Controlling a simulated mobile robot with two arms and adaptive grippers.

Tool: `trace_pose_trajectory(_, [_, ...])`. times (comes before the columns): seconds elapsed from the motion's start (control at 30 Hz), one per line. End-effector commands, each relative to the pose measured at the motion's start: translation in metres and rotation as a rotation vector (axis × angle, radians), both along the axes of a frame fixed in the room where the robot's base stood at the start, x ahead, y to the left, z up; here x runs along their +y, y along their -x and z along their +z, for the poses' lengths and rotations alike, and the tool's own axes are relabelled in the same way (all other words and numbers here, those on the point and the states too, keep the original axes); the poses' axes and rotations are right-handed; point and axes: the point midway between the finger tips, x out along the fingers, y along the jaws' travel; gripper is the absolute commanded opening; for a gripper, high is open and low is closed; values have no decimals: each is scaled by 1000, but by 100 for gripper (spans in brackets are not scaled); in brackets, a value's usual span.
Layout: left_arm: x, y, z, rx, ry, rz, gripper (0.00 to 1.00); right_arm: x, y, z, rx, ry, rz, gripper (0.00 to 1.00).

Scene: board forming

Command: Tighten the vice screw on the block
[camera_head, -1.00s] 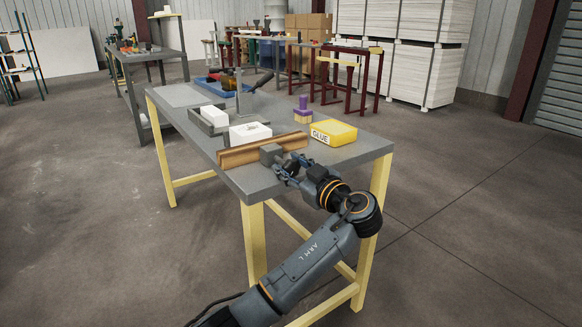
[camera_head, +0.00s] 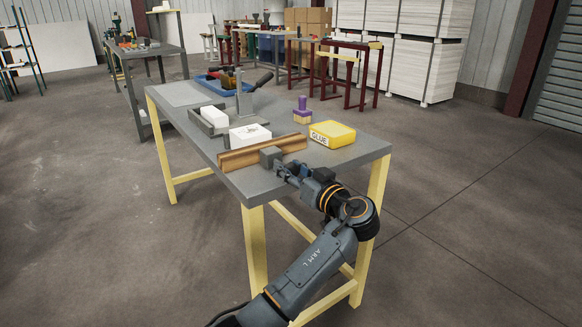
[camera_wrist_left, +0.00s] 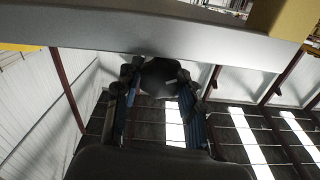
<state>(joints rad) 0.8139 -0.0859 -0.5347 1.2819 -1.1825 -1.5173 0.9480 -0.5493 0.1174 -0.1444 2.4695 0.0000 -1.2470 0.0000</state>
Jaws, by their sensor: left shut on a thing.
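The vice stands at the table's near edge, with a long wooden jaw (camera_head: 240,158) and a grey housing (camera_head: 270,156) in front of it. A white block (camera_head: 250,134) sits right behind the wooden jaw; I cannot tell whether they touch. My left gripper (camera_head: 284,170) is at the front of the housing. In the left wrist view its fingers close on both sides of a dark, rounded vice screw head (camera_wrist_left: 160,75), just below the pale table edge. The rest of the screw is hidden. My right gripper is not in view.
A yellow glue box (camera_head: 335,133) lies right of the vice, with a purple-topped stamp-like object (camera_head: 302,112) behind it. A second white block (camera_head: 214,116) and a blue tray (camera_head: 218,82) are farther back. The table's (camera_head: 360,154) right corner is clear.

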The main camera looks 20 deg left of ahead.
Motion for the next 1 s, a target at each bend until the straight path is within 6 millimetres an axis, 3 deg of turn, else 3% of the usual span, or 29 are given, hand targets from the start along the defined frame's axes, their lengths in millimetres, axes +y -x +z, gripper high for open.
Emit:
trace_pose_trajectory(0.27, [-1, 0, -1, 4, 0, 0, 8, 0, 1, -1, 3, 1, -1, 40])
trace_pose_trajectory(0.3, [-1, 0, -1, 4, 0, 0, 46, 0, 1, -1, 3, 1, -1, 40])
trace_pose_trajectory(0.4, [-1, 0, -1, 3, 0, 0, 64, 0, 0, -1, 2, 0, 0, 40])
trace_pose_trajectory(0.77, [-4, 3, -1, 1, 0, -1, 64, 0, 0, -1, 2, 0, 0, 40])
trace_pose_trajectory(1.0, [-34, 25, -2, 3, 2, -3, 64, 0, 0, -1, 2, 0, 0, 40])
